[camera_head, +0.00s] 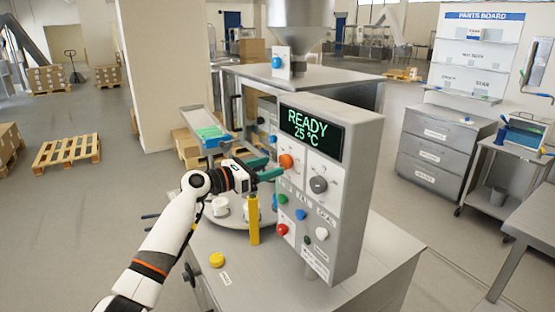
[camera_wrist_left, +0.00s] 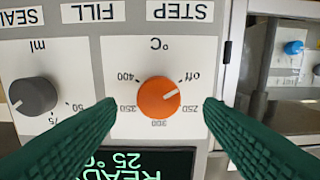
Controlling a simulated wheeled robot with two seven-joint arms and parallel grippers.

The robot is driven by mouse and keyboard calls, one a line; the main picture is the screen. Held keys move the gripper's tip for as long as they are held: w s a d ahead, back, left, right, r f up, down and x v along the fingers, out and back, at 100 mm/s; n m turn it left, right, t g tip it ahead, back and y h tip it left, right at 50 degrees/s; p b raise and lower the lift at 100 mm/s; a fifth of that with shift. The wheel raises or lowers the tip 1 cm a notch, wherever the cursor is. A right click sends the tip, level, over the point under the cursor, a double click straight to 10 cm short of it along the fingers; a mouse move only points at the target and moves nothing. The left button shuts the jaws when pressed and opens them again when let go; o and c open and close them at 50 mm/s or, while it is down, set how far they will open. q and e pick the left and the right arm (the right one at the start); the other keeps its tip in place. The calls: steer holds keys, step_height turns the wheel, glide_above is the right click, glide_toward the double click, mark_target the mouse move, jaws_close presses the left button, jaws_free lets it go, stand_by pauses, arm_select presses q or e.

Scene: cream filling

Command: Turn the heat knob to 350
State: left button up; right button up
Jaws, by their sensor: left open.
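The orange heat knob (camera_head: 286,161) is on the front of the grey control panel (camera_head: 345,190), below the display. In the left wrist view, which shows the panel upside down, the knob (camera_wrist_left: 158,97) has a °C dial marked off, 250, 300, 350 and 400. Its white pointer mark points toward the off side. The display (camera_head: 311,130) reads READY 25 °C. My left gripper (camera_head: 270,168) is open in front of the knob. In the left wrist view its green fingers (camera_wrist_left: 158,103) stand either side of the knob, with gaps visible. My right gripper is not in view.
A grey ml knob (camera_head: 318,185) sits beside the heat knob. Coloured buttons, including a red one (camera_head: 282,230), are lower on the panel. A yellow post (camera_head: 254,220) and white cups (camera_head: 221,206) on a round table stand under my left wrist.

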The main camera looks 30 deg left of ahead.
mark_target(282, 163)
arm_select(q)
steer(key=shift+p+x, duration=0.35)
steer(key=shift+x, duration=1.4)
steer(key=shift+d, duration=0.1)
steer(key=c, duration=1)
steer(key=shift+o, duration=0.2)
